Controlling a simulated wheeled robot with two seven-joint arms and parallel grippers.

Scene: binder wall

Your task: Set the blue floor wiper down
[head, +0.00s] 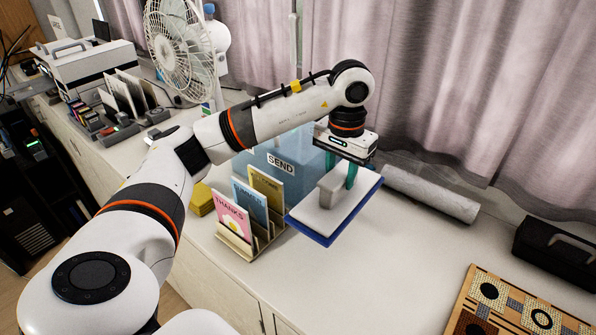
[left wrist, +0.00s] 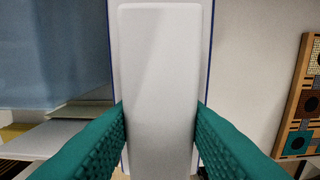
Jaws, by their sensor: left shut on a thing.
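The blue floor wiper (head: 354,208) is a flat white plate with a blue rim and a pale grey grip block on top. My left gripper (head: 338,176) points down with its teal fingers shut on the grip block. In the left wrist view, the pale grip (left wrist: 159,90) fills the space between the two teal fingers, and thin blue edges show beside it. The wiper is over the counter (head: 330,285), right of the card stand. I cannot tell whether its underside touches the counter. My right gripper is not in view.
A card stand (head: 246,238) and a blue SEND box (head: 272,165) stand left of and behind the wiper. A grey roll (head: 430,193) lies behind right. A patterned board (head: 505,305) and black case (head: 555,252) are at right. The counter in front is clear.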

